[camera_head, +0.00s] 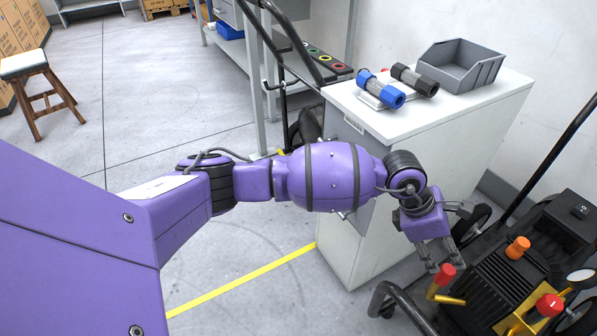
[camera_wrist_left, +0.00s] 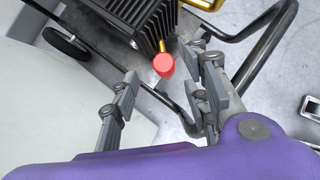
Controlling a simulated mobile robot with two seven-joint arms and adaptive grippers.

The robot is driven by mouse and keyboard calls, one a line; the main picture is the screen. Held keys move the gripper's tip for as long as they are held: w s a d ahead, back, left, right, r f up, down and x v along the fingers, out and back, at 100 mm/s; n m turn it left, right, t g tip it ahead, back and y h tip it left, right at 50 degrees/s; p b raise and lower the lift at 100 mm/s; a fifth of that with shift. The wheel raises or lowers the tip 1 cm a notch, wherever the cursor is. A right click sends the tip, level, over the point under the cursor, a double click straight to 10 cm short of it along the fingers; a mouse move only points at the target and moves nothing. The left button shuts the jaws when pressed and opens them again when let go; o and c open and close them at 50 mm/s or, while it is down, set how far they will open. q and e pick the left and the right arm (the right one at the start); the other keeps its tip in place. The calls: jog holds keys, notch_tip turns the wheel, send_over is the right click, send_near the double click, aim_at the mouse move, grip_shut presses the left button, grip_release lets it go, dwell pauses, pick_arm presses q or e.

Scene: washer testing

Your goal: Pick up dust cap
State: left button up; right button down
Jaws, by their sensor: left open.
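My left gripper (camera_head: 446,258) is open and points down over the front of the pressure washer (camera_head: 487,270). A red cap (camera_head: 445,273), which looks like the dust cap, sits on a yellow brass fitting just below its fingertips. In the left wrist view, the red cap (camera_wrist_left: 164,65) shows in the gap between the two spread fingers (camera_wrist_left: 170,82). The fingers look clear of it, but I cannot tell the exact depth. A second red cap (camera_head: 548,304) and an orange cap (camera_head: 517,247) are farther right on the washer. My right gripper is not in view.
A white cabinet (camera_head: 440,125) stands close behind my left arm. On it are a blue-ended cylinder (camera_head: 381,90), a black-ended cylinder (camera_head: 414,80) and a grey bin (camera_head: 459,66). The washer's black tube frame (camera_head: 395,292) curves near the gripper. Open floor lies left.

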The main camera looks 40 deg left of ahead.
aim_at(444, 266)
pick_arm(q)
jog(key=shift+w+d+f+b, duration=0.15)
jog(key=shift+f+b, duration=0.1)
jog(key=shift+f, duration=0.4)
jog(key=shift+w+a+f+b, duration=0.1)
jog(key=shift+f+b, duration=0.1)
jog(key=shift+f, duration=0.4)
jog(key=b+x, duration=0.3)
jog(key=x, duration=0.3)
jog(key=shift+s+f, duration=0.1)
jog(key=shift+s, duration=0.1)
jog(key=shift+c, duration=0.5)
jog(key=c, duration=0.6)
